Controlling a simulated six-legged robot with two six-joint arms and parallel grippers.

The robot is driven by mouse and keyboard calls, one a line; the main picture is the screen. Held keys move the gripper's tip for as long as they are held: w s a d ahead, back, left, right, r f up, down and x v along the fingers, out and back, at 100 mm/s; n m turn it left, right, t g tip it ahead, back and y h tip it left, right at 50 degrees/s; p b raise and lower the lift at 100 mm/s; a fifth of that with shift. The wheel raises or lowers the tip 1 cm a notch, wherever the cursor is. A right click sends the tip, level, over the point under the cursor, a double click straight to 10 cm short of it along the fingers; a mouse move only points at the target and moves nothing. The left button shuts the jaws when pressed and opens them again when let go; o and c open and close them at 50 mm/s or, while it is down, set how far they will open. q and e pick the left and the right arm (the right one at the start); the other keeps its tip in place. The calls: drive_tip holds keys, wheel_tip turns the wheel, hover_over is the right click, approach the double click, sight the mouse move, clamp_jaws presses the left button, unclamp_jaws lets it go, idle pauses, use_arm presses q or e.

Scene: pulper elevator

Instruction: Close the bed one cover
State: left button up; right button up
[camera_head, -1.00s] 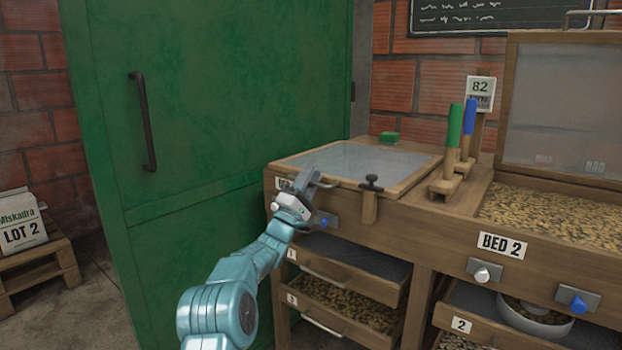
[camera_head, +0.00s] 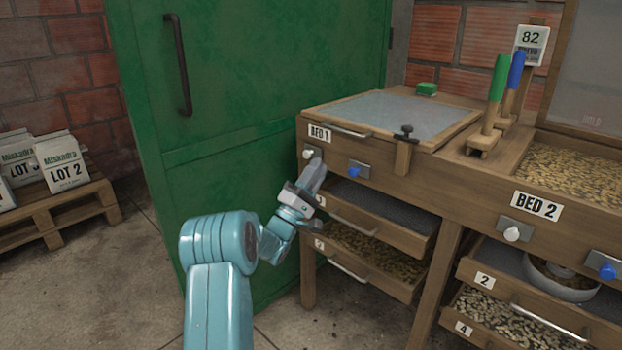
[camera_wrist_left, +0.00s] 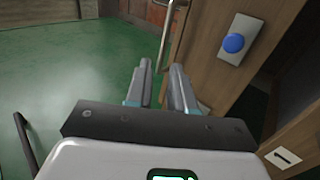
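The bed one cover (camera_head: 395,113), a wooden frame with a grey see-through panel, lies flat on top of the box labelled BED 1 (camera_head: 319,132). A metal bar handle (camera_head: 345,130) is on its front edge. A dark T-shaped knob on a wooden post (camera_head: 403,150) stands at the front right of the cover. My left gripper (camera_head: 314,172) is below the cover's handle, in front of the box face, apart from the cover. In the left wrist view, its two fingers (camera_wrist_left: 162,65) are parallel with an empty gap between them. My right gripper is not in view.
A white knob (camera_head: 308,154) and blue knob (camera_head: 354,171) are on the bed one front. Drawers (camera_head: 385,220) stand partly out below. A green door (camera_head: 240,70) is at left. BED 2 (camera_head: 537,205) has its cover raised. Green- and blue-handled tools (camera_head: 497,85) stand between the beds.

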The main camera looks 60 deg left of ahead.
use_arm(q)
drive_tip(key=v, duration=0.2)
drive_tip(key=shift+s+d+f, duration=0.15)
drive_tip(key=shift+f, duration=0.15)
idle(0.3)
